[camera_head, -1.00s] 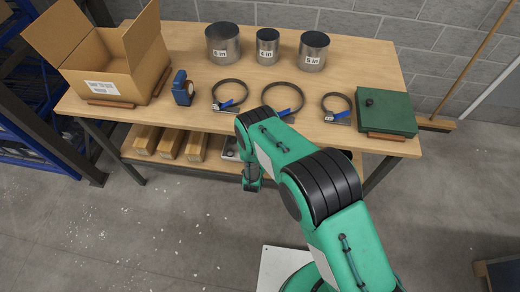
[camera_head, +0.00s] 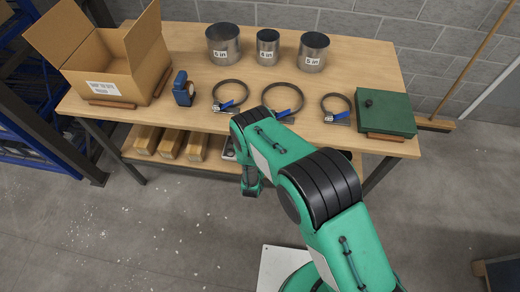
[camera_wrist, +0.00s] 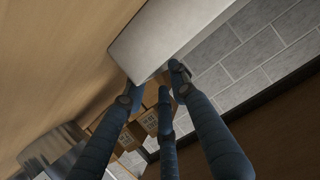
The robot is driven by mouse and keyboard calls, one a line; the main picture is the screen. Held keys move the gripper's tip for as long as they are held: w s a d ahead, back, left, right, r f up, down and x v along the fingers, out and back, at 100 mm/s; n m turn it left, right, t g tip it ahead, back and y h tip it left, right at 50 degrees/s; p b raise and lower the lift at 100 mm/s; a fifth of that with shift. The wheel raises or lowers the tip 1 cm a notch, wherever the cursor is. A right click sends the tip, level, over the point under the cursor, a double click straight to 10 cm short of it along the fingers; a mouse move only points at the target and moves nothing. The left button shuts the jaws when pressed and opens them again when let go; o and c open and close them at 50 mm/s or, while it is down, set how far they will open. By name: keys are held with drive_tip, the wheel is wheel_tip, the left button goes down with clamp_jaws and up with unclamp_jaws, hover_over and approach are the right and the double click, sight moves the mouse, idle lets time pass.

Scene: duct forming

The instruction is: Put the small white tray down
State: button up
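A pale, flat-sided piece, likely the small white tray (camera_wrist: 170,35), fills the top middle of the wrist view. My gripper (camera_wrist: 160,88) has three blue-grey fingers with their tips close together at its lower edge. The left and right tips overlap or touch that edge; whether they clamp it is unclear. In the head view my gripper (camera_head: 251,187) hangs in front of the bench's lower shelf, its fingers mostly hidden. A small pale piece (camera_head: 228,151) shows on the shelf just left of my arm, mostly covered by it.
The workbench (camera_head: 185,120) carries an open carton (camera_head: 110,75), metal cylinders (camera_head: 223,44), ring clamps (camera_head: 283,98), a blue tool (camera_head: 183,90) and a green case (camera_head: 385,112). Cardboard boxes (camera_head: 171,145) fill the lower shelf's left part.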

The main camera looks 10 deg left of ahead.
drive_tip(key=p+v, duration=0.1)
drive_tip(key=v, duration=0.7)
drive_tip(key=shift+s+r+p, duration=0.15)
drive_tip(key=shift+s+p, duration=0.2)
drive_tip(key=shift+p, duration=0.05)
drive_tip(key=shift+d, duration=0.15)
idle(0.3)
